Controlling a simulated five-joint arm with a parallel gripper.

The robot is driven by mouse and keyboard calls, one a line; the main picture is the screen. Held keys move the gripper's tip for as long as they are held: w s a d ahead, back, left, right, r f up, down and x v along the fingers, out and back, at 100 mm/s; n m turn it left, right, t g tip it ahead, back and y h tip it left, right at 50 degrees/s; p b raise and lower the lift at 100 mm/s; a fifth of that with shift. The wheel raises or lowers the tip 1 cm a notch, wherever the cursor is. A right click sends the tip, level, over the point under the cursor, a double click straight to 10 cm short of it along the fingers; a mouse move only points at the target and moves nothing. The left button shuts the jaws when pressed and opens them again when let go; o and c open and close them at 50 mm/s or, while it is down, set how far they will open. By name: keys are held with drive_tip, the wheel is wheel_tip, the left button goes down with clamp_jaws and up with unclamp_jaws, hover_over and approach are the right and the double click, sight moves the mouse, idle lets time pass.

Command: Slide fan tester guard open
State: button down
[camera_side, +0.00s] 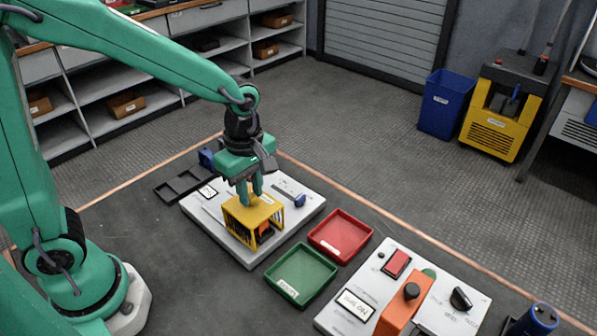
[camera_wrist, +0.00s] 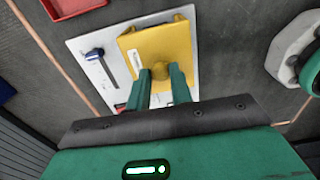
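The fan tester (camera_side: 213,218) is a pale grey panel. On it stands a yellow slotted guard (camera_side: 238,212), like a box cage, with a dark and orange part (camera_side: 265,231) visible inside. My gripper (camera_side: 250,192) points down over the guard's top, with its green fingers at the guard's knob. In the wrist view, the guard (camera_wrist: 183,38) fills the middle, and its yellow knob (camera_wrist: 160,68) sits between my fingers (camera_wrist: 160,80). The fingers look closed against the knob's sides, and hide part of it.
A blue-handled slider (camera_side: 299,200) is on the panel's right side. A red tray (camera_side: 340,235) and a green tray (camera_side: 300,275) lie to the right. Beyond them is another panel (camera_side: 385,255) with an orange block (camera_side: 402,303). A dark tray (camera_side: 180,187) lies left.

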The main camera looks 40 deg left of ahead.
drive_tip(key=shift+a, duration=0.1)
idle(0.3)
drive_tip(key=a, duration=0.9)
drive_tip(key=shift+a, duration=0.35)
idle(1.6)
drive_tip(key=shift+a, duration=0.1)
drive_tip(key=c, duration=1.4)
unclamp_jaws()
drive_tip(key=shift+c, duration=0.2)
drive_tip(key=shift+r, duration=0.1)
wheel_tip(320, 180, up, 7)
